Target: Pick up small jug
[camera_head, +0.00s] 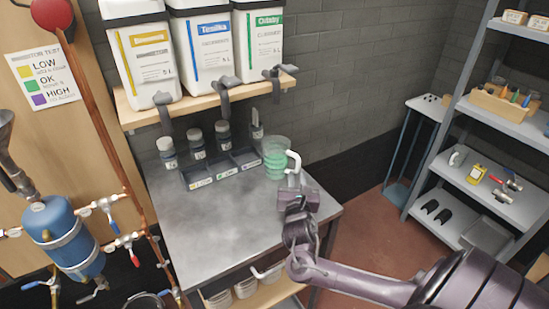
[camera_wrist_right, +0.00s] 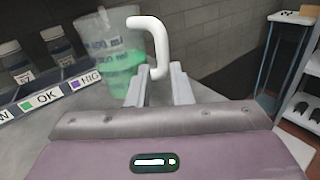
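The small jug (camera_head: 276,157) is translucent, with green liquid inside and a white handle on its right side. It stands upright near the back right of the grey table (camera_head: 215,222). It also shows in the right wrist view (camera_wrist_right: 122,66), its white handle (camera_wrist_right: 160,42) towards me. My right gripper (camera_head: 293,183) is in front of the jug at its handle. In the right wrist view the fingers (camera_wrist_right: 159,84) are apart, with the handle's lower end between or just beyond them; contact is unclear. My left gripper is not in view.
Large white canisters with taps sit on a wooden shelf (camera_head: 208,101) above. A blue tank (camera_head: 62,235) with pipes is at left. The table's front is clear. Metal shelving (camera_head: 480,185) stands at right.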

